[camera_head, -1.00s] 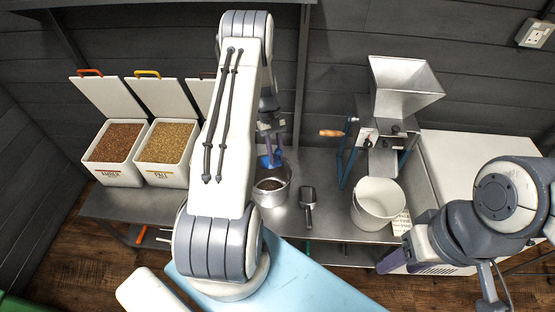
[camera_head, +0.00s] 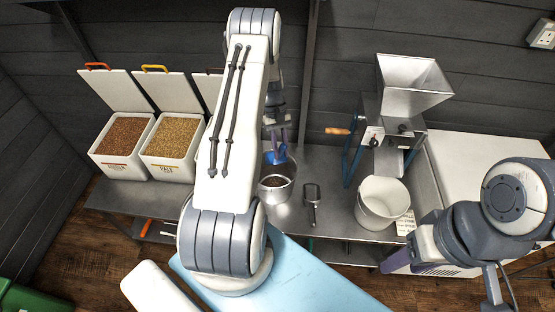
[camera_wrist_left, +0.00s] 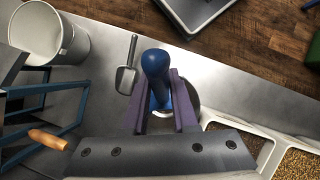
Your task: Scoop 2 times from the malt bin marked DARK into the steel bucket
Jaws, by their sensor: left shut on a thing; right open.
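My left gripper (camera_head: 277,138) is shut on the blue handle (camera_wrist_left: 155,64) of a scoop. It holds the scoop above the steel bucket (camera_head: 284,193); the blue part shows at the bucket's back rim in the head view (camera_head: 279,155). Whether it touches the rim, and what the scoop holds, I cannot tell. Dark grain (camera_head: 273,181) lies in the bucket. The third malt bin is hidden behind my left arm; only part of its raised lid (camera_head: 207,87) shows, and no DARK label is readable. My right gripper (camera_head: 397,260) is open, low at the right, partly hidden.
Open amber (camera_head: 122,172) and pale (camera_head: 168,174) malt bins stand at left. A second metal scoop (camera_head: 312,196) lies right of the bucket. A white bucket (camera_head: 381,203) stands below a grain mill (camera_head: 412,88). Bare steel bench (camera_head: 335,180) lies between.

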